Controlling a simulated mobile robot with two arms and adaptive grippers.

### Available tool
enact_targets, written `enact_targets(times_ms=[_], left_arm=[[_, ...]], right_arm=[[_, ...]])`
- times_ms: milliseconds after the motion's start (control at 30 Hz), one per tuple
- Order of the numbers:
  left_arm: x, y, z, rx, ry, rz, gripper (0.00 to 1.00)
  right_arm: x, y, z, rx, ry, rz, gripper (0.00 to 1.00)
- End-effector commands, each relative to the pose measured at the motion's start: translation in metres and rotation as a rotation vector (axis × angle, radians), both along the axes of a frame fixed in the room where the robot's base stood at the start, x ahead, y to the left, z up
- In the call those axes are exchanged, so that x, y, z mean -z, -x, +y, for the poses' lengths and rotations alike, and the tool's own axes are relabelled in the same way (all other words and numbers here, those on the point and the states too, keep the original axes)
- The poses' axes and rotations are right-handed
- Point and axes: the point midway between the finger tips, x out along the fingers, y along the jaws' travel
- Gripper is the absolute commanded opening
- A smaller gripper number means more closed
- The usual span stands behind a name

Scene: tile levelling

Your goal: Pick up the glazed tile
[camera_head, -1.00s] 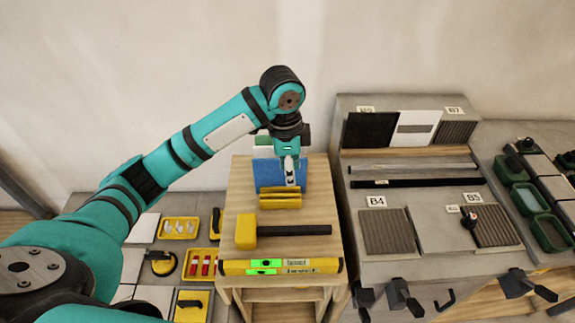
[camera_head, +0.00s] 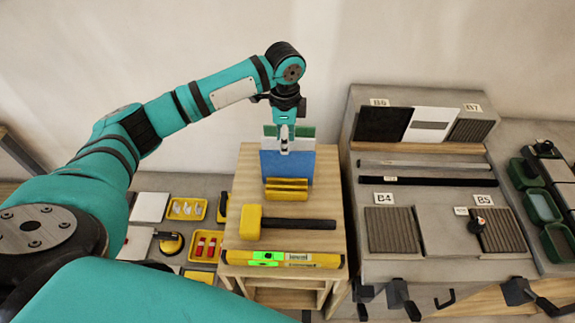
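Several flat tiles stand upright in a yellow rack (camera_head: 286,192) on the wooden stand. The front one is a blue tile (camera_head: 287,168); a white tile (camera_head: 303,144) and a green tile (camera_head: 303,132) show above and behind it. I cannot tell from the picture which one is the glazed tile. My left gripper (camera_head: 284,147) points down at the top edges of these tiles, near their middle. Its fingers are too small and overlapped to tell whether they are open or hold a tile. My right gripper is not in view.
A yellow-headed mallet (camera_head: 250,222) and a yellow level (camera_head: 282,259) lie in front of the rack on the wooden stand (camera_head: 325,205). A grey display bench (camera_head: 430,263) with labelled tiles stands to the right. Yellow trays (camera_head: 187,208) lie to the left.

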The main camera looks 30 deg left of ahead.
Motion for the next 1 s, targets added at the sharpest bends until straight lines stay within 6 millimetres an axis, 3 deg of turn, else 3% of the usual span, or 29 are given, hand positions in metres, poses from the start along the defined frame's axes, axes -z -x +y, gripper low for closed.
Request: enact_targets(times_ms=[167,500,767,1000], left_arm=[[0.009,-0.001,-0.001,0.000,0.001,0.002,0.35],[0.054,-0.008,-0.002,0.000,0.000,0.000,0.35],[0.058,-0.009,-0.001,0.001,0.000,-0.001,0.35],[0.058,-0.009,-0.001,0.001,0.000,-0.001,0.05]], right_arm=[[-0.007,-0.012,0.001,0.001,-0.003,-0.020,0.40],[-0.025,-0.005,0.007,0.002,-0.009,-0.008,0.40],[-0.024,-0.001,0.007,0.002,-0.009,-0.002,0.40],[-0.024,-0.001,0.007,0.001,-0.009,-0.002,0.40]])
